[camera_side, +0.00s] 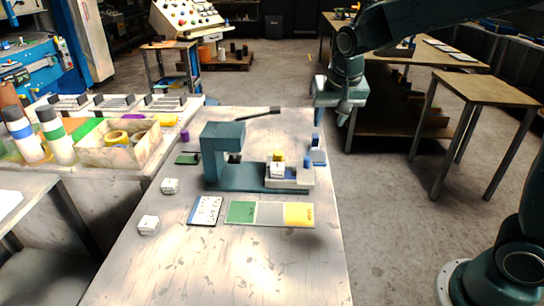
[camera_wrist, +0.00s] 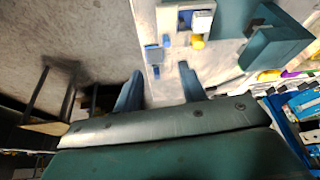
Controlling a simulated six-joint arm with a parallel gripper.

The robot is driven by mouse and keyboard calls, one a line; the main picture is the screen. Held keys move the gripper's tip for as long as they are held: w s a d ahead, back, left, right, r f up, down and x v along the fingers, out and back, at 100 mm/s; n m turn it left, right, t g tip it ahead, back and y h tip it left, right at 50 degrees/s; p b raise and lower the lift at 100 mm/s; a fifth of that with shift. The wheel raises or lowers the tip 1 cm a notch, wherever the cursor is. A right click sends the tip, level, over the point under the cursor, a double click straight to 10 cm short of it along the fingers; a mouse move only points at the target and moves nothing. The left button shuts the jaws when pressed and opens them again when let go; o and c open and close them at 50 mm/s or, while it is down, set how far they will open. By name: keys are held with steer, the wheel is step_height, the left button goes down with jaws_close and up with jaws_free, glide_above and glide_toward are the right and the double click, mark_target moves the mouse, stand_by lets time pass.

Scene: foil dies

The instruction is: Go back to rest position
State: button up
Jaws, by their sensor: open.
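My gripper (camera_side: 342,112) is raised beyond the table's right edge, to the right of the teal press and apart from it. In the wrist view my gripper (camera_wrist: 159,84) has its two fingers spread, with nothing seen between them. The teal press (camera_side: 222,158) stands on the table, and it also shows at the upper right of the wrist view (camera_wrist: 272,45). A white die (camera_side: 277,171) sits on the press's bed by a yellow piece (camera_side: 278,158). Two other white dies, (camera_side: 170,186) and (camera_side: 148,225), lie on the table at left.
Green (camera_side: 240,212), grey (camera_side: 270,214) and yellow (camera_side: 299,215) patches and a written card (camera_side: 205,211) lie before the press. A blue-topped piece (camera_side: 317,148) stands right of it. The front of the table (camera_side: 230,275) is clear. A wooden table (camera_side: 475,88) stands at right.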

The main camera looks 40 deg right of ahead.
steer(key=s+a+r+n, duration=0.1)
steer(key=s+n, duration=0.1)
steer(key=s, duration=0.6)
steer(key=s+a+r+n+t+y, duration=0.1)
steer(key=s+n, duration=0.1)
steer(key=s, duration=0.6)
steer(key=s+a+r+n+y, duration=0.1)
steer(key=s+r+n, duration=0.1)
steer(key=s, duration=0.6)
steer(key=shift+s+a+n+t, duration=0.3)
steer(key=shift+s+n+t, duration=0.1)
steer(key=shift+n, duration=0.2)
